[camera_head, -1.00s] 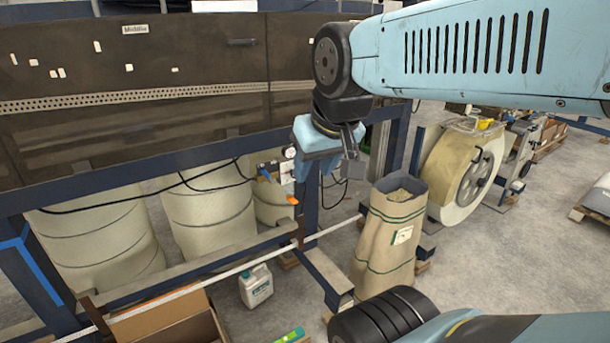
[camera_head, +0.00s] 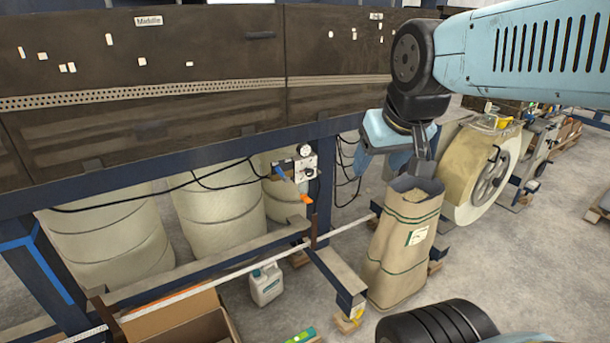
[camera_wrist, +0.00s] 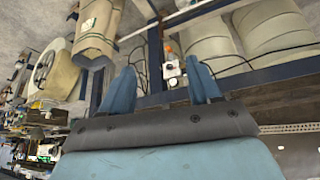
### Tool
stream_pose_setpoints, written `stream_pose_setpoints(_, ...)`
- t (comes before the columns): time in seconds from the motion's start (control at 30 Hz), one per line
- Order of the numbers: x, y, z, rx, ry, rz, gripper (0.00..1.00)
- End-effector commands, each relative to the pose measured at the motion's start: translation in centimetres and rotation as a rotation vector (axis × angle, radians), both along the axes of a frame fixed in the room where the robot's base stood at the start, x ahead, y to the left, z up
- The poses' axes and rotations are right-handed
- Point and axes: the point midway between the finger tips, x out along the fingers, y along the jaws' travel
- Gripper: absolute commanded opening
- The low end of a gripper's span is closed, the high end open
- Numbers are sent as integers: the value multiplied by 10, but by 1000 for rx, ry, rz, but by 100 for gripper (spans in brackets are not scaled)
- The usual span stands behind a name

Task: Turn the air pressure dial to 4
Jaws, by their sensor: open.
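The air pressure unit (camera_head: 303,166) is a small pale panel on the blue frame post, with a round gauge (camera_head: 304,150) at its top and a dark knob on its right side. A blue fitting and an orange handle (camera_head: 306,198) sit beside and below it. The dial's number is too small to read. My gripper (camera_head: 412,165) is to the right of the unit, apart from it, over the sack. In the wrist view the unit (camera_wrist: 172,72) shows between the two blue fingers of my gripper (camera_wrist: 163,83), which are apart and empty.
A tall paper sack (camera_head: 402,245) stands right of the frame, with a large roll (camera_head: 475,180) behind it. A white jug (camera_head: 266,284) and an open cardboard box (camera_head: 180,318) are on the floor. Several barrels (camera_head: 215,205) stand under the dark machine panel (camera_head: 140,95).

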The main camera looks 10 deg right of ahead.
Motion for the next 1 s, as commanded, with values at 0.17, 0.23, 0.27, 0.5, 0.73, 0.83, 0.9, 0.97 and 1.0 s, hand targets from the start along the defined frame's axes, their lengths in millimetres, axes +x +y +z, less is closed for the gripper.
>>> stream_pose_setpoints(0.17,50,-22,-10,-72,-51,30,63)
stream_pose_setpoints(0.23,75,-27,-16,-108,-82,55,63)
stream_pose_setpoints(0.27,85,-29,-18,-124,-96,66,63)
stream_pose_setpoints(0.5,162,-43,-45,-234,-197,170,63)
stream_pose_setpoints(0.73,227,-52,-80,-315,-297,287,63)
stream_pose_setpoints(0.83,252,-53,-97,-341,-342,340,63)
stream_pose_setpoints(0.9,267,-54,-111,-352,-375,376,63)
stream_pose_setpoints(0.97,279,-55,-122,-360,-405,407,63)
stream_pose_setpoints(1.0,287,-55,-130,-363,-426,424,63)
